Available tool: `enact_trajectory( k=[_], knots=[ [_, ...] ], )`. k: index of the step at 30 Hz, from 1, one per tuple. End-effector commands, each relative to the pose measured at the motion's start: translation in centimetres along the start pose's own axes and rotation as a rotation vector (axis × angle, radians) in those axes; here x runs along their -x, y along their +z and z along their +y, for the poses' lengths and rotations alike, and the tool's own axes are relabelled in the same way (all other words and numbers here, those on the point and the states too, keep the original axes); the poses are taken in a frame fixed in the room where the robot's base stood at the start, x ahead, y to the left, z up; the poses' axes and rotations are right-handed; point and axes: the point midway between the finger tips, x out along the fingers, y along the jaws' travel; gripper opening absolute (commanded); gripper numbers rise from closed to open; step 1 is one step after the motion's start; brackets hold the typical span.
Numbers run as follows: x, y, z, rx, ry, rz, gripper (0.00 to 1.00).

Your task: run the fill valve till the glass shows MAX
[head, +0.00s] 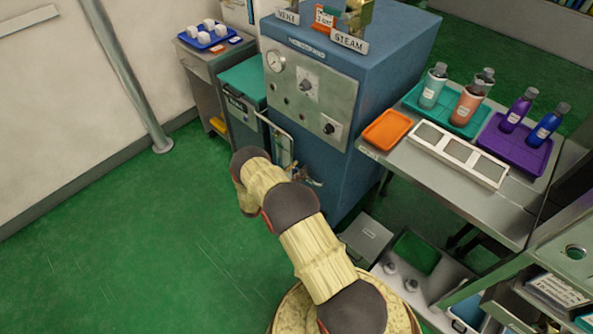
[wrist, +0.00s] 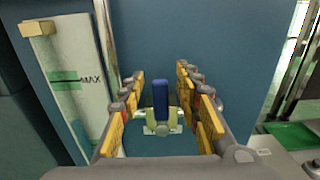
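The fill valve (wrist: 160,124) has a brass-coloured body and an upright blue lever (wrist: 160,97). It is on the blue machine's face in the wrist view. My gripper (wrist: 166,105) is open, with its yellow-padded fingers on either side of the lever and a gap on each side. The sight glass (wrist: 77,75) stands left of the valve, with a green band and a black line at MAX. A teal patch shows lower in the glass, below the MAX line. The glass also shows in the head view (head: 281,147). There, my arm partly hides the valve area.
The blue machine (head: 380,60) carries a gauge and knobs. A steel table (head: 480,205) on the right holds bottles and trays. A grey box (head: 366,236) and a green tray (head: 416,254) lie low beside my arm. Green floor at left is clear.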

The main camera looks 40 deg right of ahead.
Motion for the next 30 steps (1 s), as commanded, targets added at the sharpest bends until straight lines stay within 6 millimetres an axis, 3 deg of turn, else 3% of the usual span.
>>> enact_trajectory(
  k=[5, 22, 30],
  knots=[
    [0.02, 0.02, 0.01, 0.0, 0.0, 0.0, 0.32],
    [0.05, -0.01, 0.0, 0.0, 0.0, 0.001, 0.0],
    [0.06, -0.02, -0.01, 0.0, 0.0, 0.001, 0.0]
  ],
)
